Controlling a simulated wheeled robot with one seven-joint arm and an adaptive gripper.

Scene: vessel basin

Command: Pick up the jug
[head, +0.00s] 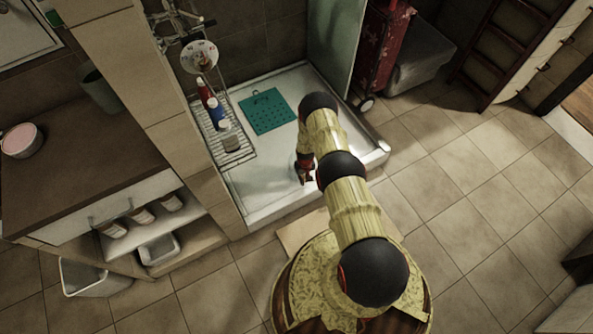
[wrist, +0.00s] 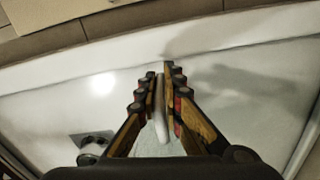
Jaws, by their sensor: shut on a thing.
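The jug (wrist: 161,112) shows in the wrist view as a pale, whitish piece between my fingers, like a handle or rim, with a pale surface below it. My gripper (wrist: 167,80) is shut on this piece, one finger on each side. In the head view my gripper (head: 305,172) is low over the front part of the white shower basin (head: 258,187). My arm hides most of the jug there. I cannot tell whether the jug touches the basin floor.
A teal mat (head: 267,111) lies in the basin. A wire rack (head: 232,147) with several bottles hangs at the left wall. The basin's raised rim (head: 377,160) and a glass panel (head: 335,45) bound the space. A drain (wrist: 95,141) shows in the wrist view.

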